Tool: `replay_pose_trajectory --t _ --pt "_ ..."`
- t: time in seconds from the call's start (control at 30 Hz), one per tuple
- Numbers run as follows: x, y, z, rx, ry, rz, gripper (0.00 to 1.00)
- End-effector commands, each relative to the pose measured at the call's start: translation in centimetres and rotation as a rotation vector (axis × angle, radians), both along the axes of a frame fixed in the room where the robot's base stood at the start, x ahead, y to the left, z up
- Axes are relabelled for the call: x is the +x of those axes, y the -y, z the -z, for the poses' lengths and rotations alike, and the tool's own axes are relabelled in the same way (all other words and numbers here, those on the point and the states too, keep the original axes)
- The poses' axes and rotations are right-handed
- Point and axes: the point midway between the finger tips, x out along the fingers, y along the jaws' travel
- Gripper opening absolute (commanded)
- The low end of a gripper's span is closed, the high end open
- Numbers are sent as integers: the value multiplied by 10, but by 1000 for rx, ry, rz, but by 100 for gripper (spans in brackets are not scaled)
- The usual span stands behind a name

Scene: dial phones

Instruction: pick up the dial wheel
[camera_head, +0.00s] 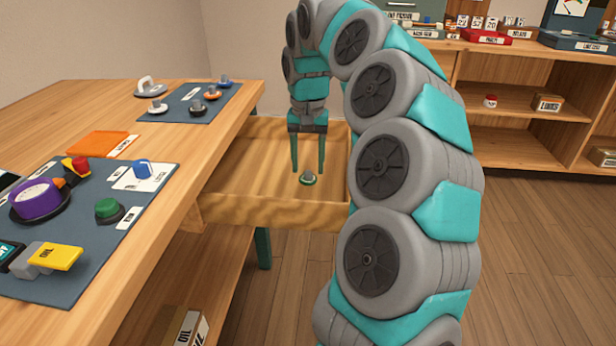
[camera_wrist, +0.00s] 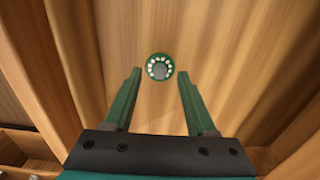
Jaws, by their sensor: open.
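The dial wheel (camera_head: 308,179) is a small green disc with a grey centre, lying on the floor of an open wooden drawer. In the wrist view the dial wheel (camera_wrist: 160,67) shows a ring of white dots around its grey middle. It lies just beyond my fingertips, roughly centred between them. My gripper (camera_head: 308,170) hangs down into the drawer with its two green fingers apart and nothing between them. The gripper also shows in the wrist view (camera_wrist: 160,84). I cannot tell the exact height of the fingertips above the drawer floor.
The drawer (camera_head: 285,213) has raised wooden walls around the wheel, with the right wall close by. The workbench (camera_head: 215,140) stands at left, with a blue mat of knobs (camera_head: 192,103) and a nearer mat (camera_head: 75,225). Shelves (camera_head: 530,85) stand at the back right.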

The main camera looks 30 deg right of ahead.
Motion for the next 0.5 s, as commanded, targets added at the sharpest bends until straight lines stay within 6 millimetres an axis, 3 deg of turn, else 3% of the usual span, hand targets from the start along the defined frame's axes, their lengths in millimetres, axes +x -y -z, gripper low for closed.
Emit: replay_pose_trajectory --t 0.1,0.33,0.5 --pt "-1 0 12 1 -4 -1 56" --pt "0 0 13 0 0 0 56" --pt "0 0 13 0 0 0 38"
